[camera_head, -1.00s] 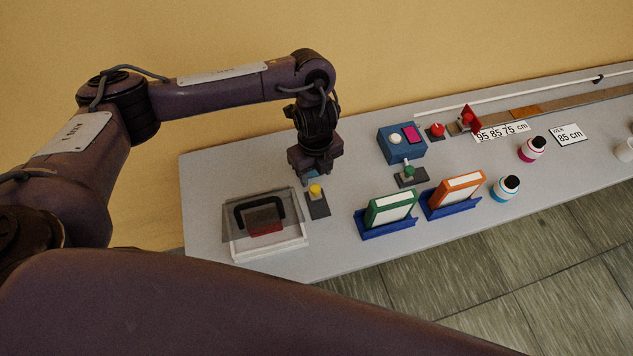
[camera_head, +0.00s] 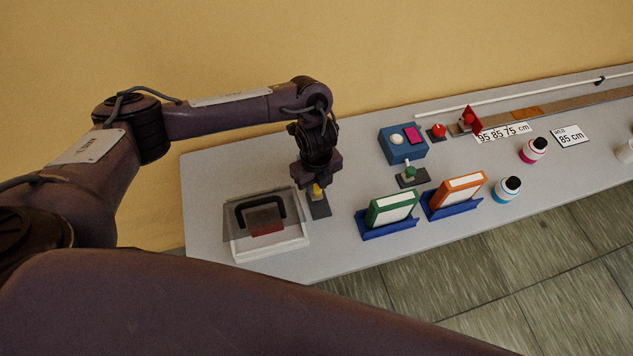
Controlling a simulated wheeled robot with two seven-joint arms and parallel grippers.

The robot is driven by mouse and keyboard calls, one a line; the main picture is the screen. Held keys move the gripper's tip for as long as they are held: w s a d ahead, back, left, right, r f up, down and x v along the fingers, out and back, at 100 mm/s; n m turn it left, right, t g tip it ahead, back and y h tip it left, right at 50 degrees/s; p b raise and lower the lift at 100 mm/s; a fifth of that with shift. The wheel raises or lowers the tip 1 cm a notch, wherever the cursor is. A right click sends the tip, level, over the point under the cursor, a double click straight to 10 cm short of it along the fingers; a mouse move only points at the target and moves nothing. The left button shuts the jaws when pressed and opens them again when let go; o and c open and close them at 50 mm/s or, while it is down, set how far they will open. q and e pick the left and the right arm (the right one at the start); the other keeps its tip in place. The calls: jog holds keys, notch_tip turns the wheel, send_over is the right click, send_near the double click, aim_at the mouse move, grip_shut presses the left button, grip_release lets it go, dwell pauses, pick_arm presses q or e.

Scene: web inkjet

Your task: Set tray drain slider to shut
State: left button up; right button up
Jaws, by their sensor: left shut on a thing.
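The slider has a yellow knob (camera_head: 317,193) on a dark grey base plate (camera_head: 320,210), just right of the tray. My left gripper (camera_head: 314,186) reaches down from above and is shut on the yellow knob, hiding its upper part. The white tray (camera_head: 268,250) with a see-through grey cover and a black handle (camera_head: 258,208) stands at the left end of the table. Any markings on the slider are too small to read. My right gripper is not in view.
On the grey table (camera_head: 225,165) to the right stand a green-knobbed slider (camera_head: 410,171), a blue box (camera_head: 403,150), green (camera_head: 393,208) and orange (camera_head: 458,192) cartridges in blue holders, and two bottles. The yellow wall is close behind.

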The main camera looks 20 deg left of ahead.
pick_arm(q)
grip_shut()
jog(key=shift+s+d+r+p, duration=0.1)
jog(key=shift+s+d+p, duration=0.05)
jog(key=shift+s+p, duration=0.15)
jog(key=s+d+p, duration=0.1)
jog(key=s+d, duration=0.1)
jog(key=s, duration=0.1)
jog(key=shift+p, duration=0.35)
jog(key=shift+d, duration=0.1)
jog(key=o, duration=0.9)
grip_release()
jog(key=shift+s, duration=0.15)
